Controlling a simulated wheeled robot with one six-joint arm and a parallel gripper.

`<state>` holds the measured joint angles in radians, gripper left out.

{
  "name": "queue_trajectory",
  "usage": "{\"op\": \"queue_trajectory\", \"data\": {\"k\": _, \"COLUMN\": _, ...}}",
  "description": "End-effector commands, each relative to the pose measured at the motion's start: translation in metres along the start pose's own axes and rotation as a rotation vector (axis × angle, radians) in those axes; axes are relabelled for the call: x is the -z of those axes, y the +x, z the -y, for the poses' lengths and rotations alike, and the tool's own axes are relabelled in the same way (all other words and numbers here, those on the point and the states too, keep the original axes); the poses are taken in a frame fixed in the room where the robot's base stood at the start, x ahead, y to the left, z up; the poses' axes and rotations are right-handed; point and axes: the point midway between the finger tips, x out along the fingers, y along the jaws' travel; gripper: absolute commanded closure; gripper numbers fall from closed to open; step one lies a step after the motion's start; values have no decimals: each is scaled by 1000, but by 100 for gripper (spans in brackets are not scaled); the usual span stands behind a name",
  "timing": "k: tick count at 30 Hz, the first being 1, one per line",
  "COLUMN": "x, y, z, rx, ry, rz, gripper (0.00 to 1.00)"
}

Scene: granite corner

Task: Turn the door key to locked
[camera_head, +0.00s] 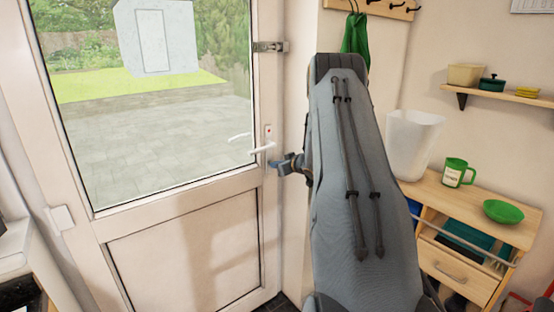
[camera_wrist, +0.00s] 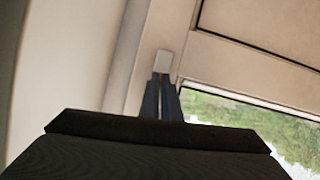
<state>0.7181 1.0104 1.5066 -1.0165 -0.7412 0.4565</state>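The white door (camera_head: 190,220) is shut in its frame, with a white lever handle (camera_head: 262,148) at its right edge. My gripper (camera_head: 277,165) is just below and right of the handle, at the door's edge. In the wrist view my gripper (camera_wrist: 162,82) has its two dark fingers close together, tips up against a small pale lock plate (camera_wrist: 164,61). A thin brass-coloured strip between the fingertips looks like the door key (camera_wrist: 161,77). The fingers hide most of it, so its turn angle cannot be told.
A door bolt (camera_head: 270,47) is higher on the door edge. A green cloth (camera_head: 355,38) hangs from a hook rail. My arm blocks the middle.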

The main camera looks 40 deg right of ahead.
Motion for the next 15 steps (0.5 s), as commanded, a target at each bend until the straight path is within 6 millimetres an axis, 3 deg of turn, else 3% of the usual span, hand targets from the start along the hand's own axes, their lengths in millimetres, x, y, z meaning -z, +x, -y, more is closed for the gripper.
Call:
{"op": "queue_trajectory", "data": {"k": 1, "x": 8, "y": -2, "z": -3, "rx": 6, "ry": 19, "rz": -10, "gripper": 100}}
{"op": "queue_trajectory", "data": {"k": 15, "x": 10, "y": 3, "z": 2, "rx": 45, "ry": 112, "rz": -9, "gripper": 100}}
